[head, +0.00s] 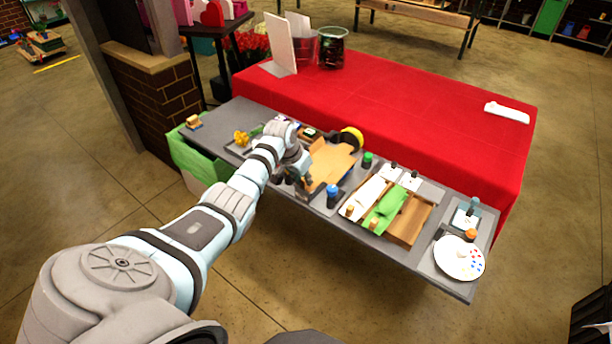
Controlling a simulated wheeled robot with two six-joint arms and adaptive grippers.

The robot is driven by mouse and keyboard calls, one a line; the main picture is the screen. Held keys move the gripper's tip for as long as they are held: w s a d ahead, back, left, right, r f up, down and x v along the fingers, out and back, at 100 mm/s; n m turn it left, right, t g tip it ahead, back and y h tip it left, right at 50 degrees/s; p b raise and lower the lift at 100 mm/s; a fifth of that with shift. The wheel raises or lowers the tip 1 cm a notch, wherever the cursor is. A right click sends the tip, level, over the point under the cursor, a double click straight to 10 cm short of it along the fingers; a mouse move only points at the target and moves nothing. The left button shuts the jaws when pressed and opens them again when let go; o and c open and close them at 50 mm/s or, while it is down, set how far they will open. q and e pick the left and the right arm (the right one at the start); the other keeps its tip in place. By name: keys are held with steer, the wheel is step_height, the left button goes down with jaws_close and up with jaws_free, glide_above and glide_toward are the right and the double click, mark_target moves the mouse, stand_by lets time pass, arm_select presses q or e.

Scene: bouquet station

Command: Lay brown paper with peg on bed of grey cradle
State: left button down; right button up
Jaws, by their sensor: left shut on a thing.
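The brown paper (331,160) is a tan sheet at the middle of the grey table, just right of my left gripper (301,187). The gripper is shut at the sheet's near left edge, on the brown paper's peg as far as I can tell; the fingers hide the peg. The grey cradle cannot be made out clearly; the sheet and my arm cover that area. I cannot tell whether the sheet touches its bed. My right gripper is not in view.
A yellow roll (352,136) lies behind. A round palette (459,258) is at the right end. A red-covered table (420,110) stands beyond.

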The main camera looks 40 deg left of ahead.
arm_select(q)
steer(key=shift+f, duration=0.2)
stand_by(0.5)
steer(key=c, duration=1.5)
jaws_free()
steer(key=o, duration=0.4)
